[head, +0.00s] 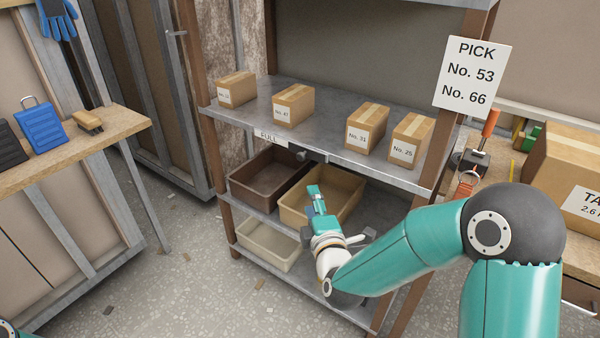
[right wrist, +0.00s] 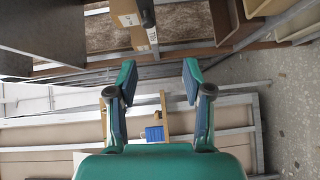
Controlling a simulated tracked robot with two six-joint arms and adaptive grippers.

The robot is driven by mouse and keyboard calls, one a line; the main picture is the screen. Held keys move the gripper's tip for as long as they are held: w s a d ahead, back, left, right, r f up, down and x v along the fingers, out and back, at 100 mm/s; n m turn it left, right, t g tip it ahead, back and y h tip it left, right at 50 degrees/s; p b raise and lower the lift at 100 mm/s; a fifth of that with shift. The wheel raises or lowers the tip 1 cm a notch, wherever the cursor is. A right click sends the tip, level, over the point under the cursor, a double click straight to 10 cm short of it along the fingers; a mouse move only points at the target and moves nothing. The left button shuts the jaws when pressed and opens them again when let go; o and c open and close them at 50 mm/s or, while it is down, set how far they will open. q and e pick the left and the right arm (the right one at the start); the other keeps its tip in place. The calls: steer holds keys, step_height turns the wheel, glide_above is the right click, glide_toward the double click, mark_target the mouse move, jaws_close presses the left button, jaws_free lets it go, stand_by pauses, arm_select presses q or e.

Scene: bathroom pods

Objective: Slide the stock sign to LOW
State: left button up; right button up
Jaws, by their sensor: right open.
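The stock sign (head: 268,138) is a white strip on the front edge of the middle shelf, and it reads FULL. A dark knob (head: 302,156) sticks out at its right end, with a dark strip further right along the edge. Any LOW lettering is not visible. My right gripper (head: 314,198) is below and slightly right of the knob, in front of the tan bin, apart from the sign. In the right wrist view its two fingers (right wrist: 158,82) are spread with nothing between them. My left gripper is out of view.
Several numbered cartons (head: 293,105) stand on the shelf above the sign. A brown bin (head: 240,188), a tan bin (head: 345,205) and a cream bin (head: 262,252) sit below. A PICK notice (head: 474,72) hangs at the right post. Open floor lies at left.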

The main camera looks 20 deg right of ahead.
mark_target(301, 159)
steer(key=shift+n, duration=0.3)
steer(key=w, duration=0.5)
steer(key=w+d, duration=0.1)
steer(key=w, duration=0.5)
steer(key=w+d+r+p, duration=0.1)
steer(key=w, duration=0.4)
steer(key=shift+w+d, duration=0.2)
steer(key=shift+w, duration=0.2)
jaws_close()
